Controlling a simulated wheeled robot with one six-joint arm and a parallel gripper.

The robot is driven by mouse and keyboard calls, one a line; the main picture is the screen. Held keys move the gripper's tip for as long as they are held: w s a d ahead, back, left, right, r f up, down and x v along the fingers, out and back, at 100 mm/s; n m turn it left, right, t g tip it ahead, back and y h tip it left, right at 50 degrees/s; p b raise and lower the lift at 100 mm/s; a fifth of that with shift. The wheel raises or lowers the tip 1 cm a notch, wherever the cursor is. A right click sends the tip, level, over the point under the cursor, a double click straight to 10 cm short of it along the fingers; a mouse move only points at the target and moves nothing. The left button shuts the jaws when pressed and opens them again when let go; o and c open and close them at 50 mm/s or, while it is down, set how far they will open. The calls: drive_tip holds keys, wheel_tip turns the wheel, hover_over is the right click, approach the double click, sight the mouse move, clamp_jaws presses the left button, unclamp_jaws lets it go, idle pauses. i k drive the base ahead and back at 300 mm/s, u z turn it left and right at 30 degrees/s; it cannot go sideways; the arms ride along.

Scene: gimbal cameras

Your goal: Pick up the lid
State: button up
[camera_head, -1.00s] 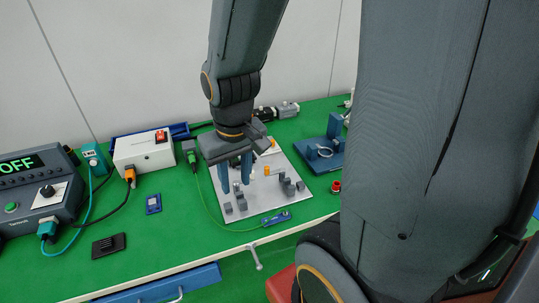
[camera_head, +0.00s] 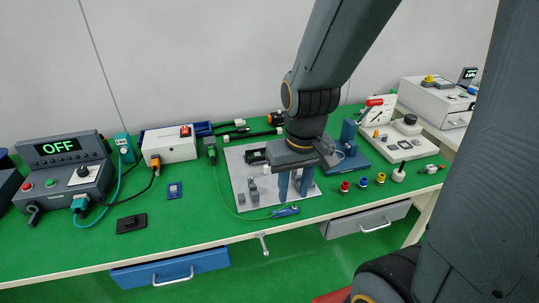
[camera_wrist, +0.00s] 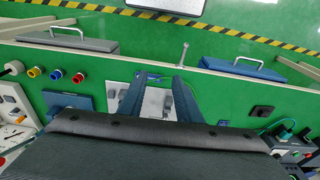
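A flat dark piece (camera_head: 131,223) with a raised part on top lies on the green bench at the left; it looks like the lid, but I cannot tell for sure. It also shows at the right in the wrist view (camera_wrist: 262,111). My gripper (camera_head: 294,193) points down over the right part of the light grey plate (camera_head: 236,162), well to the right of the dark piece. In the wrist view my gripper (camera_wrist: 154,82) has its two blue-grey fingers apart, with nothing between them.
Small grey blocks (camera_head: 254,194) stand on the plate. A control box (camera_head: 65,165) reading OFF, a white box (camera_head: 169,145) and loose cables are at the left. A blue fixture (camera_head: 345,152) and coloured rings (camera_head: 362,182) are at the right. Bench around the dark piece is mostly clear.

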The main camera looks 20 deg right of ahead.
sight(133, 222)
drive_tip(key=z, duration=0.05)
drive_tip(key=i, duration=0.5)
drive_tip(key=z, duration=0.2)
drive_tip(key=k, duration=0.3)
drive_tip(key=u, duration=0.6)
drive_tip(key=i, duration=0.15)
drive_tip(key=u, duration=1.15)
drive_tip(key=k, duration=0.5)
drive_tip(key=u, duration=0.6)
drive_tip(key=i, duration=0.85)
drive_tip(key=z, duration=0.75)
